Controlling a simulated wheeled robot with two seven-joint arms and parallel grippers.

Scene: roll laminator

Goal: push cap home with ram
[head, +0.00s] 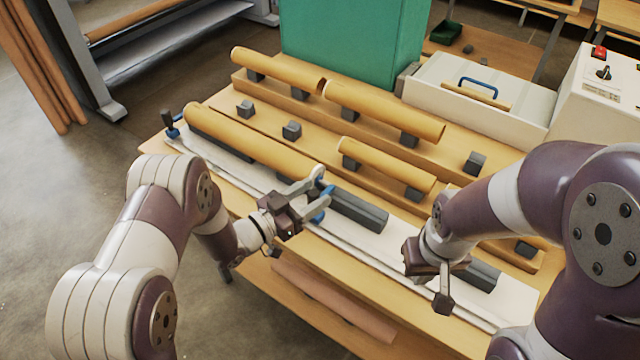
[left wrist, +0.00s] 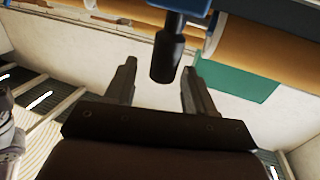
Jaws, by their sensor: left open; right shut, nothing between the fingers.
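A long tan tube (head: 250,140) lies in a dark cradle on the white bench rail (head: 370,245). My left gripper (head: 322,190) is open by the tube's near right end, at a blue fitting (head: 319,216) that I take for the ram. In the left wrist view, a dark round handle (left wrist: 167,58) hangs from a blue block (left wrist: 186,6), between the open fingers (left wrist: 158,72); contact cannot be told. The tube end (left wrist: 235,40) shows behind it with a pale edge, and I cannot tell whether this is the cap. My right gripper (head: 443,290) is shut and empty above the rail's right part.
More tubes (head: 385,112) lie on wooden racks behind, with several dark blocks (head: 291,130) between them. A second blue clamp with a dark handle (head: 168,122) is at the rail's far left. A green cabinet (head: 350,45) and a white box (head: 480,90) stand at the back.

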